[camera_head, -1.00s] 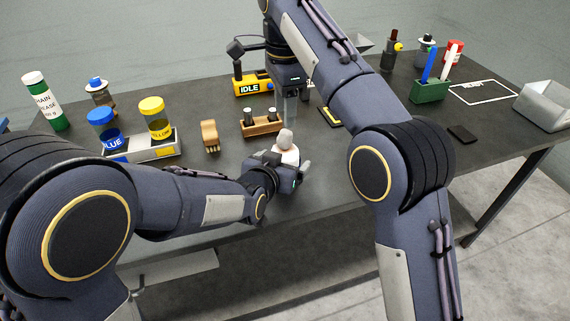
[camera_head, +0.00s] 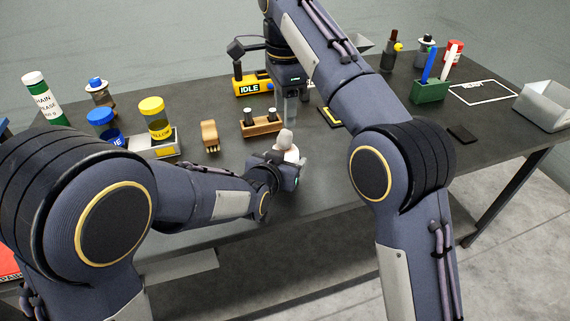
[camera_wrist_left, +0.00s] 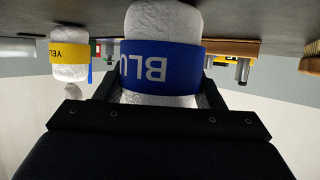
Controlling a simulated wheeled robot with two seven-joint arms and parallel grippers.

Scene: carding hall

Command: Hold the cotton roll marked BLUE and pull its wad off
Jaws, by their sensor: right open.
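The cotton roll marked BLUE (camera_wrist_left: 160,62) is white with a blue band and fills the middle of the left wrist view, which is upside down. In the head view the white roll (camera_head: 290,154) stands upright with its pale wad (camera_head: 285,138) on top. My left gripper (camera_head: 287,170) has its fingers on both sides of the roll and looks shut on it; the fingers also show in the left wrist view (camera_wrist_left: 160,98). My right gripper (camera_head: 290,112) is open, pointing down behind the roll, apart from the wad.
A roll with a yellow band (camera_wrist_left: 68,55) shows in the left wrist view. A wooden rack (camera_head: 262,126), a wooden brush (camera_head: 209,136) and a yellow IDLE box (camera_head: 250,87) stand behind. Blue-lidded (camera_head: 101,120) and yellow-lidded jars (camera_head: 155,116) are at the left. Bare table lies right of my left gripper.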

